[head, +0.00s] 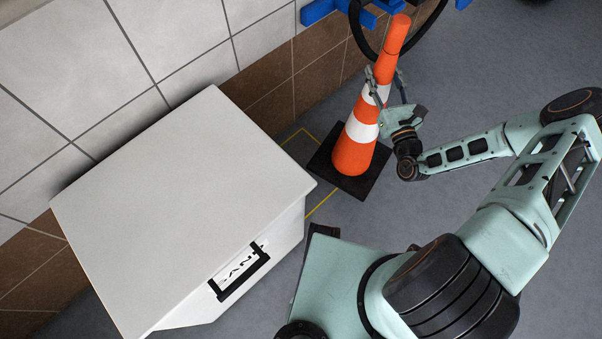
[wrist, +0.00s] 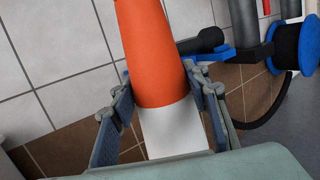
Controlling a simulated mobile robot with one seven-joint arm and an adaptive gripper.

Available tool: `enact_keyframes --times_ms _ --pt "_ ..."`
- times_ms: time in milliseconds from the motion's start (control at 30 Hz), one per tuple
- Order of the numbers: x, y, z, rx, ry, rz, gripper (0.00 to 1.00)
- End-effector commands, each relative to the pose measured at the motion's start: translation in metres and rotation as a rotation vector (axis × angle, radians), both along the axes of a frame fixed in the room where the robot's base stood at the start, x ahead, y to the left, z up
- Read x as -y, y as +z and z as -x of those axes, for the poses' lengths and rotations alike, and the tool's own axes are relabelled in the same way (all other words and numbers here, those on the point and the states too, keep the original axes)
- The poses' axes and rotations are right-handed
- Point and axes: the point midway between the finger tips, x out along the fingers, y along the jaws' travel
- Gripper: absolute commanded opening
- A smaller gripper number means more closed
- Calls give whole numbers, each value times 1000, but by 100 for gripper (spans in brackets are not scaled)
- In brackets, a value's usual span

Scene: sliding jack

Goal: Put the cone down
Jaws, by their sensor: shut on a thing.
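The orange and white cone (head: 353,146) stands near the tiled wall in the head view, with a black square base (head: 350,178). It looks about upright; whether the base touches the floor is hard to tell. My gripper (head: 384,88) is around the upper part of the cone, with a finger on each side at a white band. In the wrist view the cone (wrist: 153,55) runs up between the two fingers of my gripper (wrist: 165,105), and it is shut on the cone. The cone's base is out of the wrist view.
A yellow outline (head: 322,203) is on the floor around the cone's base, partly hidden. A large white box (head: 185,190) with a black handle stands to the left. Blue equipment (head: 318,11) with a black hose (head: 358,36) is behind the cone. Grey floor (head: 470,100) is open to the right.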

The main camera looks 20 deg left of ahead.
Motion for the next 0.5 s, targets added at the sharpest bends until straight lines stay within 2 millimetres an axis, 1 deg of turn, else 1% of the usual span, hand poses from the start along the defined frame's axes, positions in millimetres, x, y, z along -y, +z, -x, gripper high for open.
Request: enact_keyframes --times_ms 33,167,300,500 --pt "-8 -2 -4 13 40 6 0" --pt "-19 -12 -9 5 110 12 0" --pt "-25 -18 -11 -2 152 18 0" --pt "-30 -19 -11 -4 165 18 0"
